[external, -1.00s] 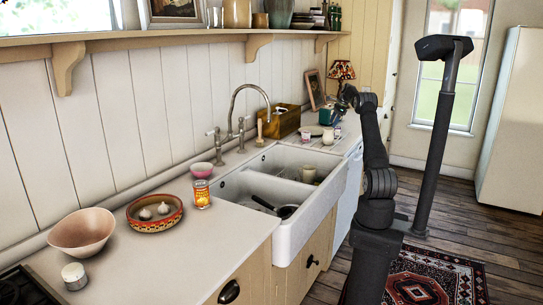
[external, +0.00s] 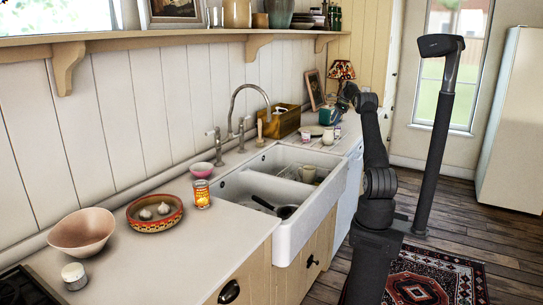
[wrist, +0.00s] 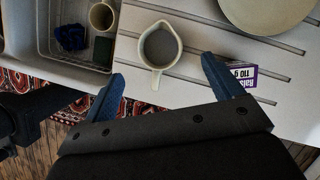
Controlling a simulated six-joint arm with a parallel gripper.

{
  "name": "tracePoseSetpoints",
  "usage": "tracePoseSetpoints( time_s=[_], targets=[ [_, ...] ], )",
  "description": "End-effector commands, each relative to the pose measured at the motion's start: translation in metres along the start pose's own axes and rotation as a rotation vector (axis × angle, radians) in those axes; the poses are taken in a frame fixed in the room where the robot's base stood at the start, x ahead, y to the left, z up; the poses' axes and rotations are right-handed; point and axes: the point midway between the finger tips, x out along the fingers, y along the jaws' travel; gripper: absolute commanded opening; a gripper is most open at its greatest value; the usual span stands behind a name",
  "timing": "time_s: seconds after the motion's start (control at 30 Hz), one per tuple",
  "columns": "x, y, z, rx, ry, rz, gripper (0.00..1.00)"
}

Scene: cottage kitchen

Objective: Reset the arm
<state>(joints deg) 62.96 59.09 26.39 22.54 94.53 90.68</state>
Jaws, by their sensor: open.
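My gripper (wrist: 163,66) is open and empty, its two blue fingers spread apart in the wrist view. It points down above the ribbed draining area beside the sink. A cream jug (wrist: 160,48) stands below and ahead of the fingers, with its handle towards the gap between them. I cannot tell the exact height between them. In the external view my gripper (external: 346,97) is small and dark, over the far counter beyond the sink, and its fingers are hard to make out there.
A purple and white box (wrist: 243,75) lies near the right finger, with a plate (wrist: 265,14) above it. The sink rack at left holds a mug (wrist: 102,17), a blue cloth (wrist: 72,38) and a green sponge (wrist: 103,52). A wooden crate (external: 284,121) stands behind the sink.

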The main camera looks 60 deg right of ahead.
Motion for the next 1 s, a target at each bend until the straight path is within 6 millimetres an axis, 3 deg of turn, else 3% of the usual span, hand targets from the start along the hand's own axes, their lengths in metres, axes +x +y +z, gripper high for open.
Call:
tracePoseSetpoints(
  time_s=[0.47,0.53,0.7,1.0],
  targets=[
    [0.096,0.001,-0.001,0.0,0.0,0.004,0.85],
    [0.08,-0.001,0.005,-0.003,0.0,-0.005,0.85],
    [0.063,0.0,0.011,-0.001,0.0,-0.001,0.85],
    [0.057,0.0,0.014,-0.001,0.0,0.0,0.85]
  ],
)
